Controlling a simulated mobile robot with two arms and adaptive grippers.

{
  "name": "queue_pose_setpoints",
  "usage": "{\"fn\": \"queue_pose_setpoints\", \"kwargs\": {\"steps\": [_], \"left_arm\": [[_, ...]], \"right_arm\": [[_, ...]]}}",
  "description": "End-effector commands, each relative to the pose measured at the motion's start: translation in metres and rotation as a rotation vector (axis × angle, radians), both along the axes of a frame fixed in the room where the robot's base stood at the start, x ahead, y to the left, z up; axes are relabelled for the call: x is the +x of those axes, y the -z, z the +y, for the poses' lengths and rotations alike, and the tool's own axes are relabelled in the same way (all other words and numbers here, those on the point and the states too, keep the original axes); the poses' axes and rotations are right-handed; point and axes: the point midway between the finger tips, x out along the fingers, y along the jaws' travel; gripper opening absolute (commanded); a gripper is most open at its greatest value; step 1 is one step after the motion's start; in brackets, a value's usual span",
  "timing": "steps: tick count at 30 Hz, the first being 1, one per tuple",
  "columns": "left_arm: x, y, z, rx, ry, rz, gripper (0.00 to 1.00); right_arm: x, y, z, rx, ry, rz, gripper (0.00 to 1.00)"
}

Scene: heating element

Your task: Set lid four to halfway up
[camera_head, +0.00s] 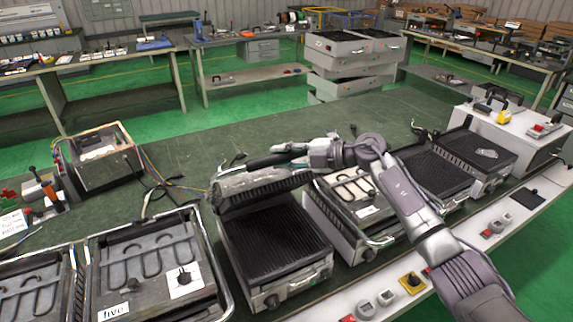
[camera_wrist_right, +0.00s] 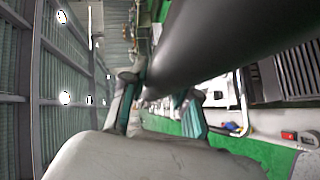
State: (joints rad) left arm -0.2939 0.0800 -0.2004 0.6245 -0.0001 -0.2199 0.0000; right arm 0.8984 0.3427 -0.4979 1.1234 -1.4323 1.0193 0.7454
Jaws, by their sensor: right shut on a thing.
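In the head view, the middle grill (camera_head: 275,236) has a ribbed dark plate and a metal body. Its lid (camera_head: 262,184) is raised at the back and seen nearly edge-on, so its exact angle is hard to tell. No number shows on this lid. A black bar handle (camera_head: 268,159) is at the lid's upper edge. My right gripper (camera_head: 291,156) is shut on the handle, with my right arm reaching in from the lower right. In the wrist view, the dark round bar (camera_wrist_right: 215,45) passes close in front of my right gripper (camera_wrist_right: 160,110). My left gripper is out of view.
To the right are a lid with a heating element (camera_head: 350,187) and ribbed grills (camera_head: 435,172). An open box with wires (camera_head: 105,160) stands at the left.

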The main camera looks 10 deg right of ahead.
Motion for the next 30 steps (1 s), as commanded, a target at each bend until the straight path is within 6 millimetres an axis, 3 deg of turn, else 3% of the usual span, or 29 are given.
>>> {"fn": "queue_pose_setpoints", "kwargs": {"steps": [8,9,13,23,30], "left_arm": [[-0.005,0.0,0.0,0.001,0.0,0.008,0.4],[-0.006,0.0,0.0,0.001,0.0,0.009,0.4],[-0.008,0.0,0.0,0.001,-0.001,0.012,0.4],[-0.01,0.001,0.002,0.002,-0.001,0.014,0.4],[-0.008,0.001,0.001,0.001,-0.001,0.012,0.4]], "right_arm": [[0.002,-0.006,0.0,0.006,0.006,-0.01,0.0],[0.002,-0.006,0.0,0.006,0.006,-0.01,0.35],[0.002,-0.005,0.0,0.005,0.005,-0.008,0.56],[0.0,-0.002,-0.002,0.001,0.003,-0.003,0.56],[-0.013,-0.009,-0.034,-0.001,0.005,-0.004,0.56]]}}
